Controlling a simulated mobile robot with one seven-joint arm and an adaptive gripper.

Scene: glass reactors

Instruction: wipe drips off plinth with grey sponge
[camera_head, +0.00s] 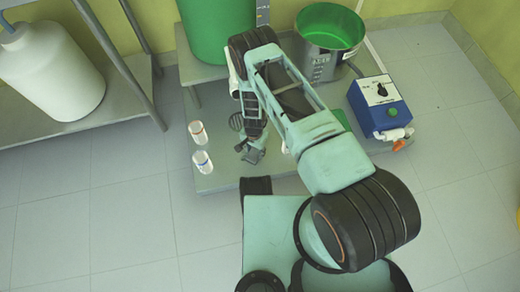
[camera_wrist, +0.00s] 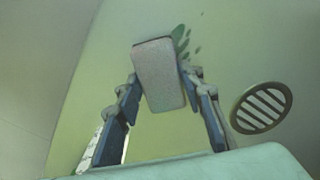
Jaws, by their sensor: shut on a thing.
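The grey sponge (camera_wrist: 160,78) is a speckled block held between the two fingers of my gripper (camera_wrist: 159,88) in the wrist view. Green drips (camera_wrist: 182,42) lie just beyond the sponge's far right corner, as a larger blot and several small spots; the sponge may hide part of them. They are on the plinth (camera_wrist: 225,45), a flat pale surface. In the head view my gripper (camera_head: 252,152) is low over the front part of the grey plinth (camera_head: 222,182). The drips cannot be made out there. Whether the sponge touches the plinth is unclear.
A round slotted drain (camera_wrist: 262,107) lies right of my gripper. Two white cylinders (camera_head: 202,160) stand on the plinth at left. A blue control box (camera_head: 380,103), a steel pot with green inside (camera_head: 328,38) and a green vessel (camera_head: 215,30) stand around my arm.

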